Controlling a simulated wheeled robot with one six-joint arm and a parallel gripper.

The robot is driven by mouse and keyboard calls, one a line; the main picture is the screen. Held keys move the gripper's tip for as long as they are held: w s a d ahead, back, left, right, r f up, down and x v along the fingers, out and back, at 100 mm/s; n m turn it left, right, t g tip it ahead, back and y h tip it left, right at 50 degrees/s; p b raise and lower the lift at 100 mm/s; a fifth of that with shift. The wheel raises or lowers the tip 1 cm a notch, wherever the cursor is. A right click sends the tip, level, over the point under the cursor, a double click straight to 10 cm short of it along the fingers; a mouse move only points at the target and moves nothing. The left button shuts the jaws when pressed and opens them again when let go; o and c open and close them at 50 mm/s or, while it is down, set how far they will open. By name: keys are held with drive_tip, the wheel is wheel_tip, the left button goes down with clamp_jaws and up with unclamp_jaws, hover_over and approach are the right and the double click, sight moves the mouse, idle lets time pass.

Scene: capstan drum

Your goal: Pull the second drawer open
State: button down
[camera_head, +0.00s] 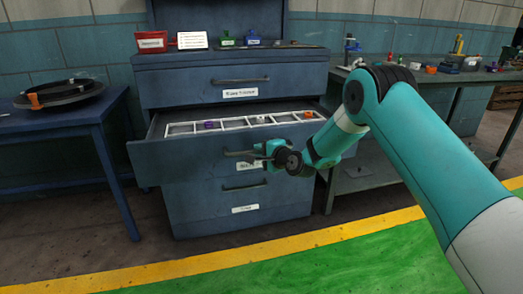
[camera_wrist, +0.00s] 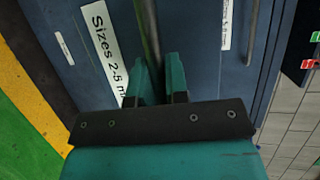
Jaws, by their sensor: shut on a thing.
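The blue drawer cabinet (camera_head: 195,210) stands ahead of me. Its second drawer (camera_head: 165,155) is pulled out, and a white divided insert (camera_head: 180,129) with a few small coloured pieces shows inside. The top drawer (camera_head: 180,90) is closed. My gripper (camera_head: 257,154) is at the front of the second drawer, shut on its bar handle (camera_wrist: 149,32). In the wrist view the two teal fingers (camera_wrist: 160,72) stand on either side of the bar, beside a "Sizes 2-5 mm" label (camera_wrist: 104,40). The exact finger contact is partly hidden.
Below the open drawer, the lower drawers are closed. A blue table (camera_head: 75,118) with a dark round tray stands at left. A workbench (camera_head: 440,82) with small items stands at right. A red box (camera_head: 151,42) sits on the cabinet top. The green floor (camera_head: 350,268) in front is clear.

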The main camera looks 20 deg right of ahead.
drive_tip(key=shift+s+d, duration=0.1)
drive_tip(key=shift+s, duration=0.3)
drive_tip(key=c, duration=1.1)
unclamp_jaws()
drive_tip(key=b+v, duration=0.1)
drive_tip(key=v, duration=1.6)
drive_tip(key=shift+s, duration=0.2)
